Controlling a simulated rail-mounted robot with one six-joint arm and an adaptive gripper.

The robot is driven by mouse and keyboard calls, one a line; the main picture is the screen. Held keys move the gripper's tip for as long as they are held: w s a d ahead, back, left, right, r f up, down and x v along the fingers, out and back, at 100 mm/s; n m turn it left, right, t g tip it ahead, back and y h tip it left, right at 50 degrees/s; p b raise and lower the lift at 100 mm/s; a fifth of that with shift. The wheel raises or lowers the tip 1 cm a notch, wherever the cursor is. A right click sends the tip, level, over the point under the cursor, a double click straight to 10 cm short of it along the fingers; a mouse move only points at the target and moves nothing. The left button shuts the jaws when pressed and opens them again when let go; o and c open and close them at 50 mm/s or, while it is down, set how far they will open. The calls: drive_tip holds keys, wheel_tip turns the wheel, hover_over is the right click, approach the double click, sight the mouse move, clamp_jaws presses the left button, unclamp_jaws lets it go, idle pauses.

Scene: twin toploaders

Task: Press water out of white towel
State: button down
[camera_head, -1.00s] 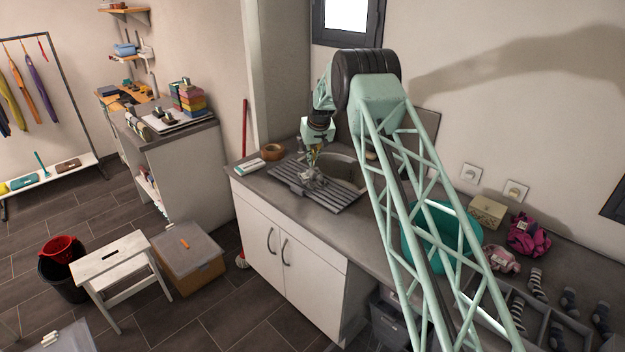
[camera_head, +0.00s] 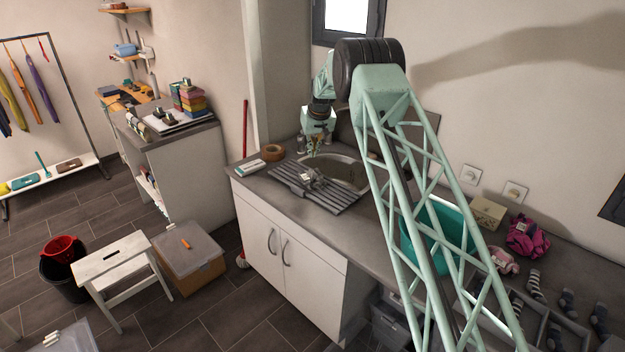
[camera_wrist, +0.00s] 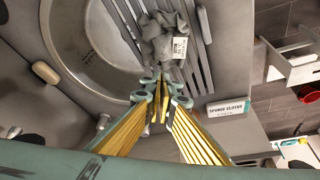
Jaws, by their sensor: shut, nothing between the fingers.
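The towel (camera_head: 311,179) lies crumpled on the ribbed drainboard (camera_head: 340,196) beside the sink basin (camera_head: 345,173). In the wrist view the towel (camera_wrist: 160,38) looks light grey, bunched up, with a small printed white label. My gripper (camera_head: 312,153) is above and behind the towel, apart from it, near the basin's edge. In the wrist view the gripper's fingertips (camera_wrist: 160,90) are together with nothing between them. Whether the towel is wet cannot be told.
A box labelled sponge cloths (camera_wrist: 228,108) and a brown roll (camera_head: 272,153) are left of the drainboard. A soap-like bar (camera_wrist: 46,73) lies by the basin's rim. A teal tub (camera_head: 432,240) stands right of the sink, partly behind my arm.

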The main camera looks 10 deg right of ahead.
wheel_tip(320, 180, up, 3)
drive_tip(key=shift+r+p, duration=0.1)
drive_tip(key=shift+p, duration=0.25)
idle(0.5)
drive_tip(key=s+r+b, duration=0.4)
drive_tip(key=s+r, duration=1.2)
drive_tip(key=r, duration=0.3)
drive_tip(key=s+r+b, duration=0.2)
drive_tip(key=s+r, duration=0.3)
drive_tip(key=s, duration=0.7)
drive_tip(key=s+r+b, duration=0.1)
drive_tip(key=s+r, duration=0.4)
drive_tip(key=s, duration=0.7)
drive_tip(key=s+b, duration=0.4)
drive_tip(key=s, duration=2.1)
drive_tip(key=s+f+b, duration=0.1)
drive_tip(key=s+f, duration=0.2)
drive_tip(key=s, duration=0.5)
drive_tip(key=s+f+b, duration=0.1)
drive_tip(key=s+f, duration=0.3)
drive_tip(key=s, duration=0.5)
drive_tip(key=s+f+m+b, duration=0.1)
drive_tip(key=s+f, duration=0.2)
drive_tip(key=s, duration=0.6)
drive_tip(key=shift+s+f+g, duration=0.25)
drive_tip(key=shift+g, duration=0.05)
